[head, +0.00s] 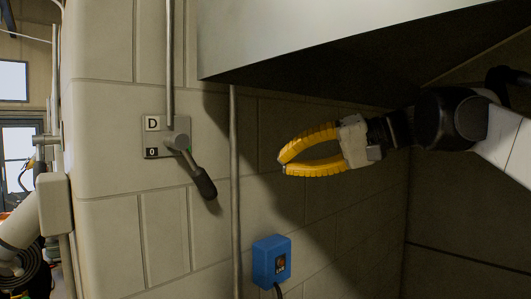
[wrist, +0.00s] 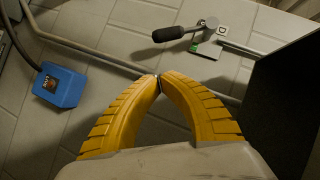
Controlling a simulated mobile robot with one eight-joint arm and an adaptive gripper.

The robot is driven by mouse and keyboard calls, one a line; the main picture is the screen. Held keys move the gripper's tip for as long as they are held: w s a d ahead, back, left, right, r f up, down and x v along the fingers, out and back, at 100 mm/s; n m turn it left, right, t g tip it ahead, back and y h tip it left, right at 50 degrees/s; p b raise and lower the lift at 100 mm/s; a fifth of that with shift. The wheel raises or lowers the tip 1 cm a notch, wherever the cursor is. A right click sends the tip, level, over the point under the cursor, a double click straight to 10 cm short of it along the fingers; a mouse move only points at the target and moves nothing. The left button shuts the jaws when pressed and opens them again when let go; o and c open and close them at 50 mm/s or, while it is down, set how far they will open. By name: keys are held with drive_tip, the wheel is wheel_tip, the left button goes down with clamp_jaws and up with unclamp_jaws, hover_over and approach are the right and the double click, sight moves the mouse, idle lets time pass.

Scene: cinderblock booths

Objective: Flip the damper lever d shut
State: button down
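The damper lever d (head: 199,174) has a metal arm and a black grip, on a wall plate (head: 153,138) marked D and 0. In the head view its grip hangs down and to the right of the pivot. The lever also shows in the wrist view (wrist: 178,33), beyond my fingertips, with a small green mark near its plate. My gripper (head: 281,167) has yellow fingers and is to the right of the lever, apart from it. In the wrist view (wrist: 158,77) the fingertips meet with nothing between them.
A blue box (head: 271,262) is on the wall below my gripper and also shows in the wrist view (wrist: 58,86). A vertical conduit (head: 235,200) runs between the lever and my gripper. A metal hood (head: 330,35) overhangs above. The wall between gripper and lever is otherwise clear.

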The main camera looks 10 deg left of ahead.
sight(196, 173)
drive_tip(key=shift+a+r, duration=0.2)
drive_tip(key=shift+r, duration=0.6)
drive_tip(key=shift+a+f, duration=0.1)
drive_tip(key=shift+a, duration=0.2)
drive_tip(key=s+f+p+x, duration=0.1)
drive_tip(key=s+p+x, duration=0.1)
drive_tip(key=x, duration=1)
drive_tip(key=shift+s+a, duration=0.25)
drive_tip(key=shift+s, duration=0.05)
drive_tip(key=shift+f, duration=0.15)
